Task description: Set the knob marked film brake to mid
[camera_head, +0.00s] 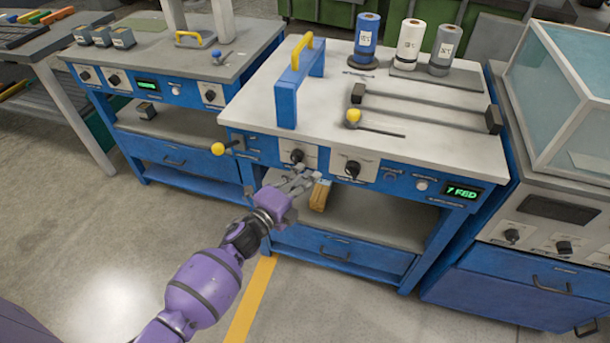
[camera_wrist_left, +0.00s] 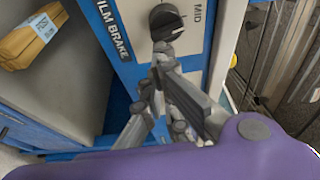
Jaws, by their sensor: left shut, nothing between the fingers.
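The black film brake knob (camera_wrist_left: 166,20) sits on a pale plate in the wrist view. The words FILM BRAKE run along the blue panel beside it, and MID is printed on the plate to its right. My left gripper (camera_head: 302,174) is shut and empty, just in front of and below that knob. In the wrist view its fingertips (camera_wrist_left: 162,50) are at the knob's lower edge; contact is unclear.
A second black knob (camera_head: 352,168) sits to the right, then a green display (camera_head: 462,192). A yellow-ended lever (camera_head: 218,149) sticks out on the left. A tan package (camera_head: 320,195) lies on the shelf below. Clear floor (camera_head: 110,250) lies in front.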

